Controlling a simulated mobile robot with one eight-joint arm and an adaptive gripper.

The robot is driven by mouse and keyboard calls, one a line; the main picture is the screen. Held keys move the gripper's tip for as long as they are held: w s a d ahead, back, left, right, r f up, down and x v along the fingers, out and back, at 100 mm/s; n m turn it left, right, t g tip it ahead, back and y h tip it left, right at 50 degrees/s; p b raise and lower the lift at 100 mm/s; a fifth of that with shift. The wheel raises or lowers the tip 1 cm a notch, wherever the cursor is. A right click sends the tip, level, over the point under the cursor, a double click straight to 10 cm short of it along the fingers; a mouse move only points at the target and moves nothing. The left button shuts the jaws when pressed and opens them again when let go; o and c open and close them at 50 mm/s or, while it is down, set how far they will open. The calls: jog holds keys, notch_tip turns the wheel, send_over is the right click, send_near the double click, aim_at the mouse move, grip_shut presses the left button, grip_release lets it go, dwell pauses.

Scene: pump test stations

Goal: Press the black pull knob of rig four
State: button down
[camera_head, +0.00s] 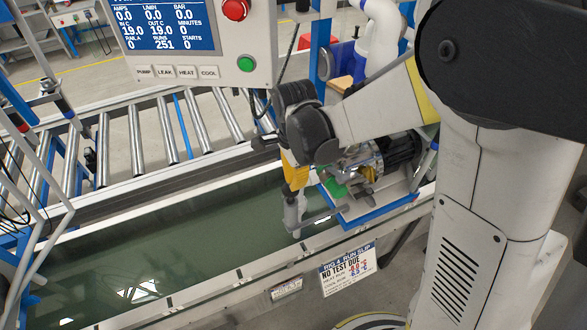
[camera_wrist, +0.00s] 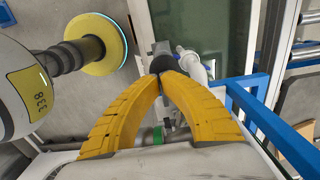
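My gripper (camera_head: 294,180) points down over the tank's near side in the head view, its yellow fingers partly covered by my arm. In the wrist view its two yellow fingers (camera_wrist: 162,74) arch together, with their tips closed. A small dark piece (camera_wrist: 162,62) shows right at the tips; I cannot tell whether it is the black pull knob or part of the fingertips. I cannot make out the knob for certain in the head view. A slip (camera_head: 347,270) reading "RIG 4 RUN SLIP, NO TEST DUE" hangs on the tank's front.
A grey pipe with a side lever (camera_head: 294,216) stands just below the fingers. A pump on a blue-edged tray (camera_head: 378,213) is close on the right. A control panel (camera_head: 262,68) with red and green buttons is behind. The tank (camera_head: 180,232) holds greenish water; a roller conveyor (camera_head: 137,140) lies beyond.

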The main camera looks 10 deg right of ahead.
aim_at(295, 192)
jog(key=shift+f, duration=0.6)
notch_tip(295, 192, down, 4)
jog(key=b, duration=0.3)
jog(key=shift+f+b, duration=0.2)
jog(key=shift+b, duration=0.1)
jog(key=shift+r, duration=0.15)
jog(key=shift+r+p, duration=0.3)
jog(key=shift+p, duration=0.05)
notch_tip(295, 192, up, 13)
jog(key=p, duration=0.5)
jog(key=shift+r, duration=0.2)
